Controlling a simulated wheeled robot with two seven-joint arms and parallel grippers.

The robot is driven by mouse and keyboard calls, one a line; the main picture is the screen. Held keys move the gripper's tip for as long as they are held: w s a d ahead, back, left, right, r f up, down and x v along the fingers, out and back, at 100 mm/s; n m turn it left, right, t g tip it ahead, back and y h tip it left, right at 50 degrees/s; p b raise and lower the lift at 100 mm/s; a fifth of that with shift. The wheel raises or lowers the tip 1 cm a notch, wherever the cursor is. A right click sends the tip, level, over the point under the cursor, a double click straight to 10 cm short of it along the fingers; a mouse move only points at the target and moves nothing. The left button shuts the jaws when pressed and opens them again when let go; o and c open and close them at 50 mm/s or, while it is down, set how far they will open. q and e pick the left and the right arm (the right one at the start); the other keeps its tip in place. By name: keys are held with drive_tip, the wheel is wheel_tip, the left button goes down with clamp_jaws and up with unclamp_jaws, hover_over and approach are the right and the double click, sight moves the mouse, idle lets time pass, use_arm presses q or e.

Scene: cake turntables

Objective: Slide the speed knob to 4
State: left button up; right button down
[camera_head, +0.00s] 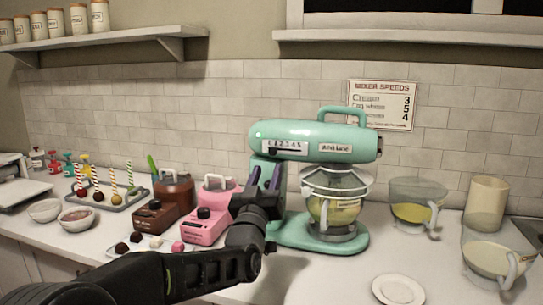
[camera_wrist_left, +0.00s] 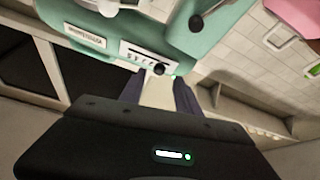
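The teal stand mixer (camera_head: 312,136) stands on the counter. Its white speed panel (camera_head: 287,146) has a numbered scale and a dark slot. The dark speed knob (camera_head: 273,151) sits toward the low-number end; I cannot read its exact number. In the left wrist view, the round black knob (camera_wrist_left: 159,69) is at the right end of the slot on the upside-down panel. My left gripper (camera_head: 265,175) is open and empty, below the panel, its two fingers apart. In the wrist view, the knob shows between and beyond the fingers (camera_wrist_left: 158,92), apparently untouched. My right gripper is out of view.
The mixer's glass bowl (camera_head: 336,209) holds yellow batter. Pink (camera_head: 207,226) and brown (camera_head: 156,217) dispensers stand left of the mixer, close to my left arm. A white plate (camera_head: 398,290) and glass bowls (camera_head: 418,190) are at right. A speed chart (camera_head: 381,105) hangs behind.

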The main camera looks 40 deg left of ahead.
sight(273, 155)
use_arm(q)
drive_tip(key=p+x, duration=0.1)
drive_tip(key=x, duration=0.6)
drive_tip(key=shift+w+p, duration=0.1)
drive_tip(key=shift+p, duration=0.3)
clamp_jaws()
drive_tip(key=shift+d, duration=0.1)
idle(0.9)
